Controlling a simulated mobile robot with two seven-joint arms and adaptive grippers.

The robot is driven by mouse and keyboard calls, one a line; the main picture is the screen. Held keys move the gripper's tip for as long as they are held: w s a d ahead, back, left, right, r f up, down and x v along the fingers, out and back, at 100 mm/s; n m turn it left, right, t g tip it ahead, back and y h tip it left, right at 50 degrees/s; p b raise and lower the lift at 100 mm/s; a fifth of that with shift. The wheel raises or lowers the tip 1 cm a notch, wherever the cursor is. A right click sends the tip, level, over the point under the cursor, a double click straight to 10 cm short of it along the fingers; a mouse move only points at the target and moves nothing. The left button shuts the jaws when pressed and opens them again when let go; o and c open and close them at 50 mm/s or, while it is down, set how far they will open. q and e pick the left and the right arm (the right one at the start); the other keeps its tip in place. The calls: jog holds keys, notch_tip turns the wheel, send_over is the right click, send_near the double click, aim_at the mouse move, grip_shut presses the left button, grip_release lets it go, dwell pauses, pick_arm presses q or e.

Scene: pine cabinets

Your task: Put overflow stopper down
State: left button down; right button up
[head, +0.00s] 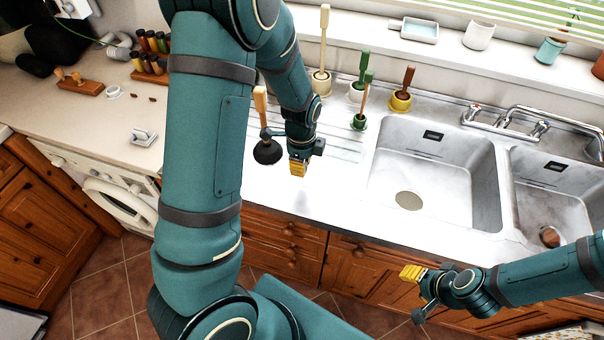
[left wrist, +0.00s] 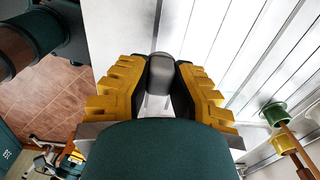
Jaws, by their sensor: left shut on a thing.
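My left gripper (head: 299,170) is over the steel drainboard, between the plunger and the left sink basin. In the left wrist view its yellow fingers (left wrist: 162,90) are closed on a small dark grey rounded piece, which I take to be the overflow stopper (left wrist: 162,68). The stopper cannot be made out in the head view. A pale strip of worktop shows beyond it; its gap to the surface is unclear. My right gripper (head: 411,272) is in front of the counter, below the left basin, seen from the side; its finger gap is not clear.
A plunger (head: 267,152) stands just left of my left gripper. The left basin (head: 440,185) and right basin (head: 540,205) lie to the right. Bare steel shows between gripper and left basin.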

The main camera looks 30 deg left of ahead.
aim_at(302, 182)
pick_arm(q)
notch_tip(302, 182, down, 4)
jog(key=shift+f, duration=0.25)
jog(key=shift+w+f, duration=0.15)
jog(key=shift+f, duration=0.05)
jog(key=shift+f+b, duration=0.15)
jog(key=shift+b, duration=0.2)
jog(key=c, duration=1)
grip_release()
jog(key=shift+r, duration=0.2)
